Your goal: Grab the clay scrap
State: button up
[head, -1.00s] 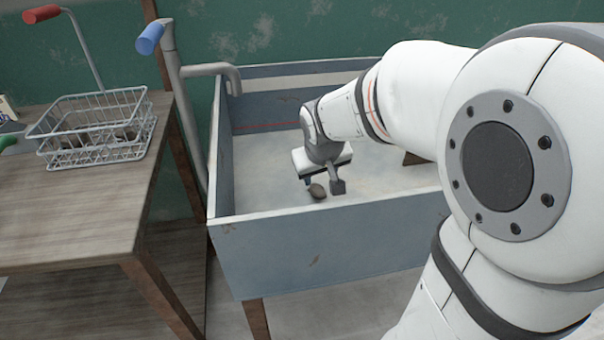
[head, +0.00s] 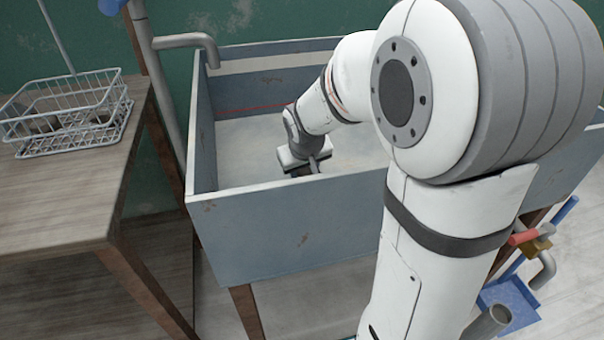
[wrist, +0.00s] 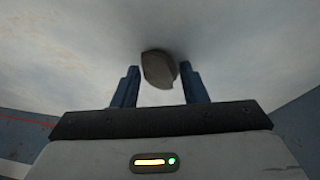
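The clay scrap (wrist: 158,70) is a small grey-brown lump on the pale floor of the grey-blue sink (head: 290,235). In the wrist view it sits between the tips of my gripper's (wrist: 159,76) two blue fingers, with a narrow gap showing on each side. My gripper is open. In the head view my gripper (head: 307,166) is low inside the sink, near the front wall. The scrap and the fingertips are hidden there by the wall and the gripper.
The sink's walls rise around my gripper, with the front wall close. A wire basket (head: 70,115) with several dull lumps stands on the wooden table (head: 60,200) at left. A grey pipe (head: 195,42) bends over the sink's back left corner. Blue and red items lie at lower right.

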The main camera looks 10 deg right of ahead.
jog(key=c, duration=0.5)
jog(key=shift+c, duration=0.2)
